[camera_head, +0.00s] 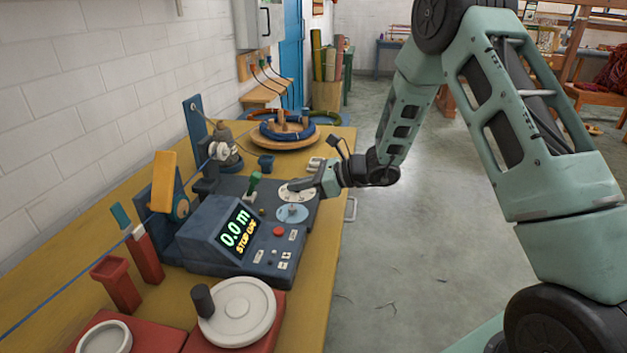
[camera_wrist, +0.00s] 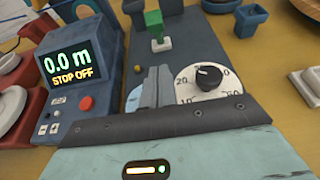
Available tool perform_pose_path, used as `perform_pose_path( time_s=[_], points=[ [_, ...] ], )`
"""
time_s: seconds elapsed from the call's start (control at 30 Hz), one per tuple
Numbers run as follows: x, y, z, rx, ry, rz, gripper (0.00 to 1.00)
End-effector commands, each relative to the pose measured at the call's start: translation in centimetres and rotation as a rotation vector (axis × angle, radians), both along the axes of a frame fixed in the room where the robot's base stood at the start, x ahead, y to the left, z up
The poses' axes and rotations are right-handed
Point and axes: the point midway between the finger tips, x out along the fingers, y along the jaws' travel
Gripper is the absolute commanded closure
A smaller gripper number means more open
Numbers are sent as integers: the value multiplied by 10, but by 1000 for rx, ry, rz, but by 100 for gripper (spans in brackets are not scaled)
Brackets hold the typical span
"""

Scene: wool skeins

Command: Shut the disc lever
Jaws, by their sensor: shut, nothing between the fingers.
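My gripper (camera_head: 296,187) is shut and empty, low over the dark control panel. In the wrist view its fingertips (camera_wrist: 156,84) show pressed together, in front of part of a light blue disc (camera_wrist: 134,98) and just left of a white dial with a black knob (camera_wrist: 208,77). The light blue disc also shows in the head view (camera_head: 292,213). Metal discs (camera_head: 218,150) sit on a blue bracket farther back. I cannot tell which part is the disc lever.
The display box (camera_head: 215,235) reads 0.0 m and STOP OFF, with a red button (camera_head: 279,231) beside it. An orange paddle (camera_head: 163,180) stands left. A white wheel (camera_head: 237,312) lies in front. The yellow table's (camera_head: 320,265) right edge borders open floor.

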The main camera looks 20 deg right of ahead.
Motion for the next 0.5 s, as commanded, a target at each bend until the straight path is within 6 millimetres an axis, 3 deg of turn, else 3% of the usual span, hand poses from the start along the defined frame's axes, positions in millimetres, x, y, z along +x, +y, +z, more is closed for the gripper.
perform_pose_path(
  time_s=[0.17, 0.5],
  points=[
    [19, 28, -11, -1, 0, 4, 100],
    [37, 52, 5, 0, 0, 0, 100]
  ],
)
